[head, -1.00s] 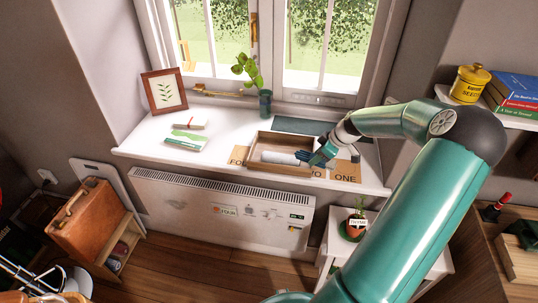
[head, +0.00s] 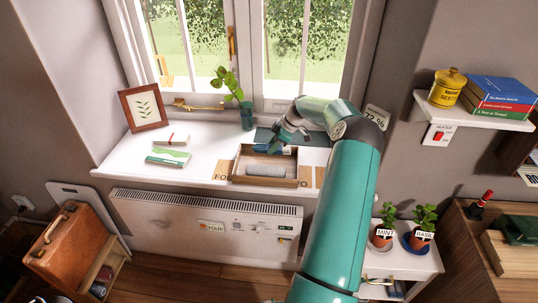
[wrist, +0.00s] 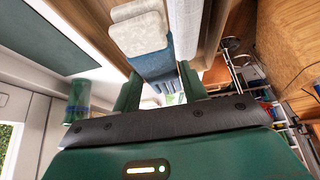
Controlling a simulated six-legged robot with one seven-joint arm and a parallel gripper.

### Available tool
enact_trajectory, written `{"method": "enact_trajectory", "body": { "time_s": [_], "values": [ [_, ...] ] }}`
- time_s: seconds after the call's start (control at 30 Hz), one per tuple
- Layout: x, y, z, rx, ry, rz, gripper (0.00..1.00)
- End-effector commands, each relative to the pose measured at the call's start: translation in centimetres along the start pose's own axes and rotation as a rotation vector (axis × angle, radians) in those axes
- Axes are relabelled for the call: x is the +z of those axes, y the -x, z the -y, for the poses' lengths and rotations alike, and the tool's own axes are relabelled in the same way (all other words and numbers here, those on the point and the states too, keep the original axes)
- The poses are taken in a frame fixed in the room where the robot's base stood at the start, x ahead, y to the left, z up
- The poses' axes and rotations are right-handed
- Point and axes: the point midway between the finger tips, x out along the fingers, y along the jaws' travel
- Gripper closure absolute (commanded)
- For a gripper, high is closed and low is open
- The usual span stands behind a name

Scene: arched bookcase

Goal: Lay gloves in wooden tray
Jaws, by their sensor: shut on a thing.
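The wooden tray (head: 267,183) sits on the white windowsill, and its walls (wrist: 211,28) also show in the wrist view. A grey rolled cloth-like thing (head: 266,170) lies inside along its front. My gripper (head: 277,149) is at the back of the tray. It is shut on dark blue fabric, which looks like the gloves (head: 259,148). In the wrist view the blue fabric (wrist: 154,64) sits between my fingers (wrist: 158,88), with paler grey material beyond it. My gripper hides part of the gloves. I cannot tell whether they touch the tray floor.
A dark teal flat thing (head: 316,139) lies behind the tray. A plant in a teal vase (head: 247,115), a book (head: 168,156) and a picture frame (head: 144,107) stand or lie to the left. Potted herbs (head: 420,235) are at lower right. The sill's left front is clear.

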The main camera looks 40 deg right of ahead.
Motion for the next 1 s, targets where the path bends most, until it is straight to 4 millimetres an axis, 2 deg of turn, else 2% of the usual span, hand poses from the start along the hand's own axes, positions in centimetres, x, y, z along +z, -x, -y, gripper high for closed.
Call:
{"method": "enact_trajectory", "body": {
  "time_s": [0.03,0.1,0.3,0.53,0.73,1.0],
  "values": [
    [0.1,-1.3,-0.6,-0.005,0.001,-0.002,0.83],
    [0.3,-2.5,-1.5,-0.004,0.001,-0.002,0.83],
    [0.8,-5.0,-3.5,-0.003,0.003,-0.001,0.83],
    [1.0,-6.2,-4.4,-0.003,0.002,-0.001,0.83],
    [2.4,-8.6,-4.3,-0.003,0.002,0.000,0.83],
    [2.5,-8.7,-4.3,-0.002,0.003,0.000,0.83]
  ]
}}
